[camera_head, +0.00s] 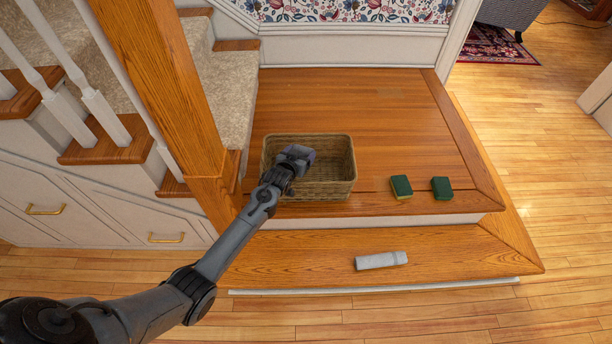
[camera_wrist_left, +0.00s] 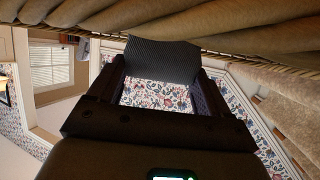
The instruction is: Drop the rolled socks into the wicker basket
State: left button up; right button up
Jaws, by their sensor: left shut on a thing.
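The wicker basket (camera_head: 338,180) stands on the wooden landing beside the stair post. Its open top faces up, and its woven rim (camera_wrist_left: 250,52) crosses the top of the left wrist view. My left gripper (camera_head: 298,157) is over the left part of the basket's opening, pointing away from me. It is shut on a dark, ribbed, bluish-grey bundle, which looks like the rolled socks (camera_wrist_left: 160,60). In the head view the bundle is mostly hidden by the gripper, and I cannot tell its exact height above the basket floor. My right gripper is not in view.
Two green-and-yellow sponges (camera_head: 401,187) (camera_head: 441,188) lie right of the basket near the landing's edge. The stair post (camera_head: 175,90) stands close left of my arm. The landing (camera_head: 370,90) behind the basket is clear.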

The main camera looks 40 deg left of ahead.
pick_arm(q)
jog(key=shift+f, duration=0.1)
jog(key=o, duration=0.9)
jog(key=shift+o, duration=0.2)
jog(key=shift+s+d, duration=0.1)
jog(key=shift+s, duration=0.1)
jog(key=shift+p+v, duration=3.2)
jog(key=shift+v, duration=2)
